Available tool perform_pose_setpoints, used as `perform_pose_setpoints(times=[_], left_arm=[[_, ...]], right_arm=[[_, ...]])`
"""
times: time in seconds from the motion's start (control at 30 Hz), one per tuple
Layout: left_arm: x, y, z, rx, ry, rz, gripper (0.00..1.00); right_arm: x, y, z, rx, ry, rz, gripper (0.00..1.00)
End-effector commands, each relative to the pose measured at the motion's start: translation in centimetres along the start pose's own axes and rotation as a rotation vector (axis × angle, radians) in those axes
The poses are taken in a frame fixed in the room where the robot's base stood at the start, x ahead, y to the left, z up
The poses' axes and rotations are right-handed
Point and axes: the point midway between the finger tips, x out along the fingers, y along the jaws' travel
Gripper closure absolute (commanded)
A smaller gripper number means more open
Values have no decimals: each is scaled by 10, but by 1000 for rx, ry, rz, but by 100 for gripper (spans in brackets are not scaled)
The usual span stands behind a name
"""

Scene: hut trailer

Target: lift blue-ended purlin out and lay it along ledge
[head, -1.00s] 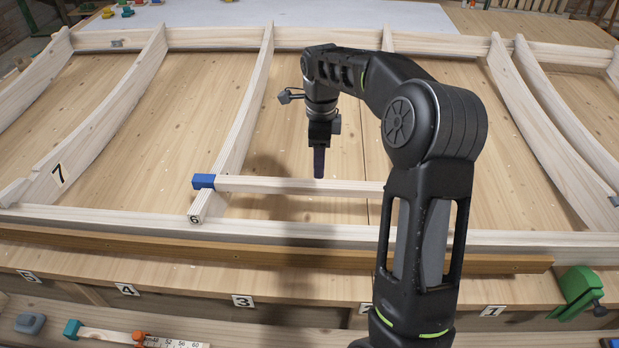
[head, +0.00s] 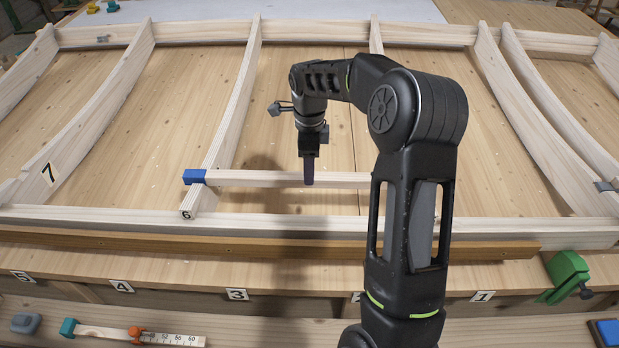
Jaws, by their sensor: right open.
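The blue-ended purlin (head: 258,178) is a pale wooden bar lying left to right across the near part of the frame. Its blue end (head: 194,177) rests at the rib marked 6; its right part passes behind my right arm, so its far end is hidden. My right gripper (head: 308,172) points down at the purlin's middle, with a dark finger overlapping the bar in the picture. It is open and the bar is not gripped. The ledge (head: 180,284) is the light wooden strip with number tags, in front of the frame. My left gripper is out of view.
Curved ribs, one marked 7 (head: 60,150), stand left and right. A brown rail (head: 200,244) runs between frame and ledge. A green clamp (head: 566,277) sits at the right end. A ruler with coloured ends (head: 170,338) lies on the front shelf.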

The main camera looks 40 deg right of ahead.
Motion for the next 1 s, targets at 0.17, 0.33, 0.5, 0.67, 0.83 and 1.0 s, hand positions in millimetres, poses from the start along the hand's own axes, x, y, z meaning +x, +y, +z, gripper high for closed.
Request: perform_pose_setpoints(times=[0.17, 0.33, 0.5, 0.67, 0.83, 1.0], left_arm=[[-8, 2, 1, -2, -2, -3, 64], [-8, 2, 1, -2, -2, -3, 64], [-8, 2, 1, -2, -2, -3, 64], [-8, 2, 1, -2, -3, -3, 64], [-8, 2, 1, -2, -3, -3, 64], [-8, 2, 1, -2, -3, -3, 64]], right_arm=[[25, 2, -1, 1, 2, 4, 45], [32, 1, 0, 0, 0, 0, 45], [32, 1, 0, 1, 0, 0, 45], [32, 1, 0, 1, 0, 0, 45], [32, 1, 0, 1, 0, 0, 45], [32, 1, 0, 1, 0, 0, 58]])
